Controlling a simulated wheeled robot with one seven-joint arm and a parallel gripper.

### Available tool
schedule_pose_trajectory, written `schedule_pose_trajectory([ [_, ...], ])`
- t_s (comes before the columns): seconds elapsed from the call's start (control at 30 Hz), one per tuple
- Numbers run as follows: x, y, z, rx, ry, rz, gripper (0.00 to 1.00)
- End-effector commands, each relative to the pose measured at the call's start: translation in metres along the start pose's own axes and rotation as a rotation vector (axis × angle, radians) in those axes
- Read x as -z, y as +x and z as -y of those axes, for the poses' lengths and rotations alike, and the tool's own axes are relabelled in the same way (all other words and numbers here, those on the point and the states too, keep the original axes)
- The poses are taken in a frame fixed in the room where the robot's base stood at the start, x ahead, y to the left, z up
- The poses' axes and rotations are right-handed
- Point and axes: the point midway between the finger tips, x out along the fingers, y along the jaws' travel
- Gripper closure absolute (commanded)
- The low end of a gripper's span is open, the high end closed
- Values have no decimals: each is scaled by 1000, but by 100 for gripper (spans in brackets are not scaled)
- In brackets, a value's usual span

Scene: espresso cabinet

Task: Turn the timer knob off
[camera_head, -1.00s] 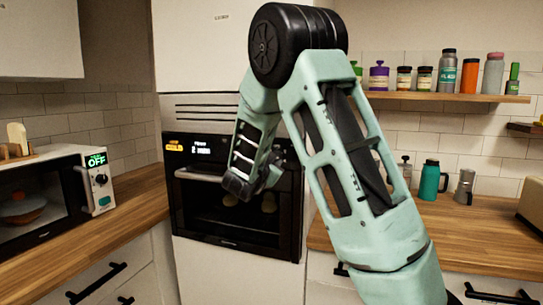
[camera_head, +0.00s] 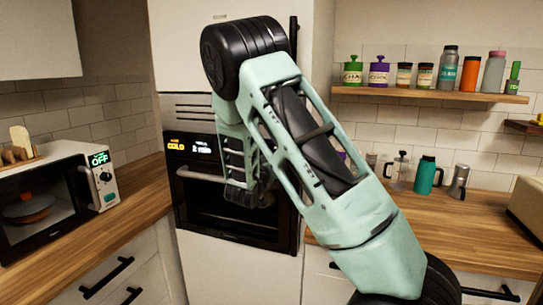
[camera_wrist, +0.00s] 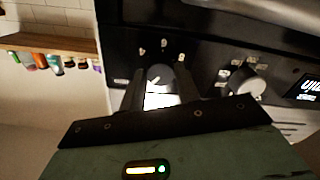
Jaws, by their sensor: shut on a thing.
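The black built-in oven (camera_head: 190,192) stands in the middle of the head view, with a lit display (camera_head: 189,147) on its control panel. The orange word seems to read COLD; the white text beside it is small. My arm hides the knobs there. In the wrist view, which looks upside down, my gripper (camera_wrist: 158,84) is at the panel, shut on a knob (camera_wrist: 160,98) between its two dark fingers. I take this for the timer knob, but its label cannot be read. A second, pale knob (camera_wrist: 243,86) sits beside it, free, between it and the display (camera_wrist: 308,88).
A microwave (camera_head: 55,190) showing OFF stands on the left counter. A wall shelf (camera_head: 430,95) with jars and bottles is at the right. The oven door handle runs below the panel.

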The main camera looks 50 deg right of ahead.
Motion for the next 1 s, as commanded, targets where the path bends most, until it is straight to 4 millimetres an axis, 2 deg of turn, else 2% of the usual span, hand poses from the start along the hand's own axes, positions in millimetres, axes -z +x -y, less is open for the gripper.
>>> schedule_pose_trajectory([
  [0.5, 0, -1, -2, 5, -447, 7, 91],
  [1.0, -3, -1, -2, 4, -621, 9, 91],
])
